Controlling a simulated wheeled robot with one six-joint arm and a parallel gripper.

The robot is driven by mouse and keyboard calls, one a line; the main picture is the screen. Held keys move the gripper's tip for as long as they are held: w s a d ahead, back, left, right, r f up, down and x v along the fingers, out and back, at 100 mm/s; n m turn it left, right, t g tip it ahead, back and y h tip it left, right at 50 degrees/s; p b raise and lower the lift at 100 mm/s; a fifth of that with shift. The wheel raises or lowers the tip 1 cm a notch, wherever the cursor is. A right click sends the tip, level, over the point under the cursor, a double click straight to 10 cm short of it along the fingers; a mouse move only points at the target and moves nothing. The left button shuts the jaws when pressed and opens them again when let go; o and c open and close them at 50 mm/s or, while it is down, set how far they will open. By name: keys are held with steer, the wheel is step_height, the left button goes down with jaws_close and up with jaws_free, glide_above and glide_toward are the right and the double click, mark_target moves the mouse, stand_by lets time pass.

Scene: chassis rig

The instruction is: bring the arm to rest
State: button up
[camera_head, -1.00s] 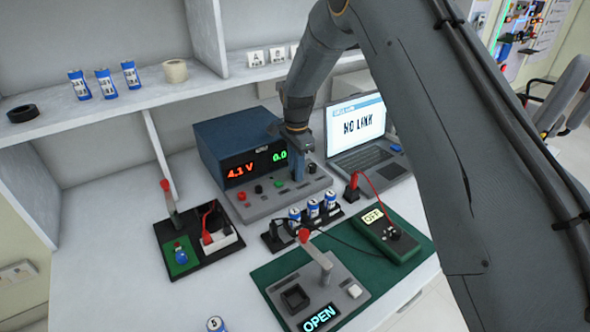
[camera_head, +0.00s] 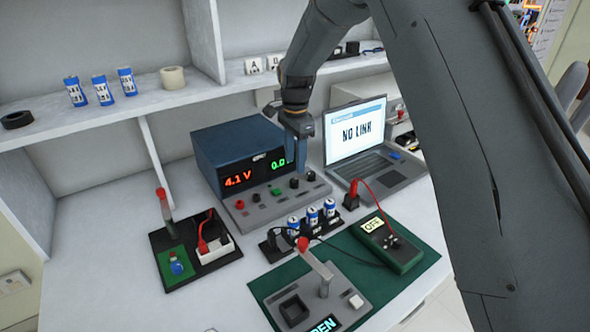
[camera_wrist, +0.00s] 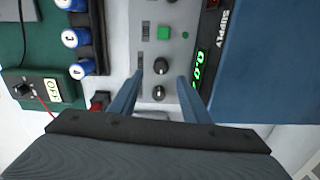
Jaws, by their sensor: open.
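My gripper (camera_head: 296,160) hangs in front of the right part of the power supply (camera_head: 237,155), above its sloping control panel, fingers pointing down. In the wrist view my gripper (camera_wrist: 162,82) shows two blue fingers standing apart, with nothing between them. Below them lie the panel's black knobs (camera_wrist: 158,93) and a green button (camera_wrist: 163,33). The fingers appear clear of the panel. The supply reads 4.1 V in red and a green figure, partly covered by my gripper. My arm crosses the right side of the head view.
A laptop (camera_head: 372,160) showing NO LINK stands right of my gripper. In front are a battery holder (camera_head: 270,246), a green meter (camera_head: 388,243) reading OFF and a lever box (camera_head: 318,296) on a green mat. A shelf (camera_head: 140,105) with batteries and tape runs behind.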

steer(key=shift+r, duration=0.3)
steer(key=shift+s, duration=0.1)
steer(key=s+d+n, duration=0.4)
steer(key=s+d, duration=0.2)
steer(key=s, duration=0.5)
steer(key=s+d+r+n, duration=0.1)
steer(key=s+d+n, duration=0.3)
steer(key=s+d, duration=0.3)
steer(key=s+d+r+n, duration=0.1)
steer(key=s+d+n, duration=0.3)
steer(key=s, duration=1)
steer(key=shift+s+d, duration=0.4)
steer(key=shift+d, duration=0.85)
